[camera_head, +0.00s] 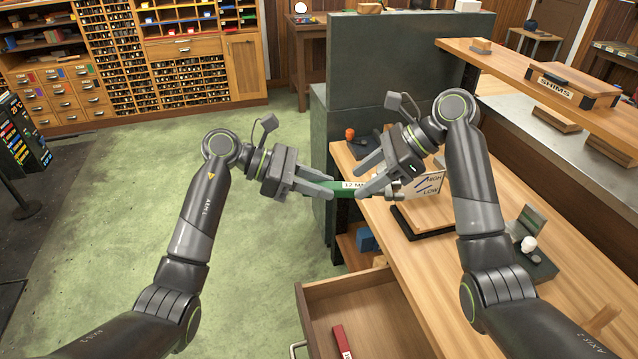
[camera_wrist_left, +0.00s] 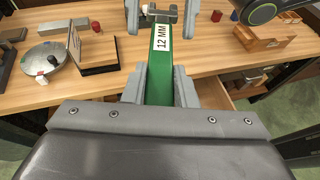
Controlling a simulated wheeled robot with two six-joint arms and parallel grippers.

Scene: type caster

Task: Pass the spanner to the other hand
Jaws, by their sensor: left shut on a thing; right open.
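The spanner (camera_head: 350,186) is a flat green bar with a white "12 MM" label. It also shows in the left wrist view (camera_wrist_left: 161,68), running away from the camera. My left gripper (camera_head: 325,187) is shut on its near end; its fingers (camera_wrist_left: 159,92) lie on both sides of the bar. My right gripper (camera_head: 366,176) is open at the far end, with its fingers around or close beside the bar. The wrist view shows grey right fingers (camera_wrist_left: 160,18) either side of that end. Contact there cannot be told. The spanner is held in the air.
Below is an open wooden drawer (camera_head: 390,322) with a red labelled bar (camera_head: 342,341) inside. The wooden bench (camera_head: 440,290) to the right carries a HIGH/LOW sign (camera_head: 428,187), an orange-topped item (camera_head: 350,134) and a small box with a white knob (camera_head: 530,244). Green floor at left is clear.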

